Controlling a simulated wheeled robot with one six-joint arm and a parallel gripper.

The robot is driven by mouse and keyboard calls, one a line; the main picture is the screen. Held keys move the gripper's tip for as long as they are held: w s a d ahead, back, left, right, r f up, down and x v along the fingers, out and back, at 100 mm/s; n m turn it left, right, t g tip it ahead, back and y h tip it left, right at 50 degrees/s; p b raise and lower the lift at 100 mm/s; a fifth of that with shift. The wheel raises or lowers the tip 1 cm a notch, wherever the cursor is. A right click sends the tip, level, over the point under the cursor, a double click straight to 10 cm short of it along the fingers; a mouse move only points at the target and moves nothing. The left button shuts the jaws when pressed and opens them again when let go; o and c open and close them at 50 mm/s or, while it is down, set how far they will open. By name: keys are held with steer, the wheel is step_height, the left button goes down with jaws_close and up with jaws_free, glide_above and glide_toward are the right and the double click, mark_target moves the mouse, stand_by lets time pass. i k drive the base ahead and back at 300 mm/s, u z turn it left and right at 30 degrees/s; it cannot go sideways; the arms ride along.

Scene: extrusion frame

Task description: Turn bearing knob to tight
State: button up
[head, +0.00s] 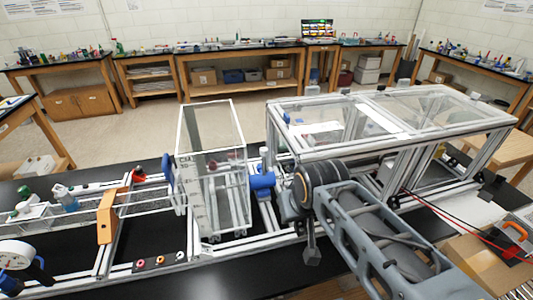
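My arm reaches in from the lower right, and its dark round wrist joint (318,184) stands in front of the frame's middle. A blue cylinder (262,182) shows just left of the wrist, beside the clear tank (211,165). I cannot tell which part is the bearing knob; it may be hidden behind my arm. A small red part (138,174) sits on the rails left of the tank. My gripper's fingers cannot be made out, so its opening and any contact are unclear. A short grey stem with a block at its end hangs below the wrist.
The extrusion frame (480,127) with clear top panels stands right of the tank. An orange bracket (107,215) and a round gauge (15,254) are at left. Red and black cables and a cardboard box (482,262) lie at right. Benches line the back wall.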

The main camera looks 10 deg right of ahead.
mark_target(263, 151)
steer(key=k, duration=1.2)
steer(key=u, duration=0.7)
steer(key=i, duration=1.2)
steer(key=z, duration=0.65)
